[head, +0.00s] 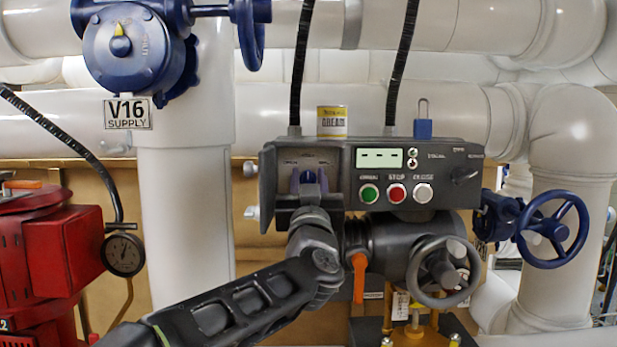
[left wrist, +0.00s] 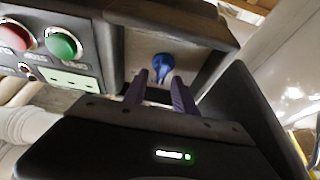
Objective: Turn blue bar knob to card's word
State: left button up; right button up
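The blue bar knob (left wrist: 162,66) sits on a light plate in a recess of the dark control box (head: 465,160). In the left wrist view its bar points down towards my fingers. My left gripper (left wrist: 160,82) is open, with its two fingers just before the knob and a gap between them; I cannot tell whether they touch it. In the head view my left gripper (head: 309,183) reaches into the recess and largely hides the knob. A yellow-and-white card (head: 332,122) stands on the box; its blurred word looks like "DREAM".
Right of the recess are a small display (head: 379,158), a green button (head: 369,194), a red button (head: 396,193) and a white button (head: 423,193). A black selector (head: 466,176) is at the box's right. A grey handwheel (head: 443,272) and an orange lever (head: 359,276) are below.

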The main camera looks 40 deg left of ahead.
pick_arm(q)
grip_shut()
jog(key=shift+n+g, duration=0.3)
jog(key=shift+n, duration=0.4)
jog(key=n+g+y, duration=0.1)
jog(key=n, duration=0.2)
jog(key=n+g+y+b, duration=0.1)
jog(key=n, duration=0.2)
jog(key=shift+f+n+g+y, duration=0.1)
jog(key=shift+n+g+y, duration=0.2)
jog(key=shift+y, duration=0.1)
jog(key=n+g, duration=0.1)
jog(key=n, duration=0.1)
jog(key=n+g, duration=0.1)
jog(key=n, duration=0.1)
jog(key=shift+s+a+n+y, duration=0.15)
jog(key=shift+n+y, duration=0.15)
jog(key=shift+f+n+g, duration=0.1)
jog(key=shift+n+g, duration=0.8)
jog(key=shift+n, duration=0.9)
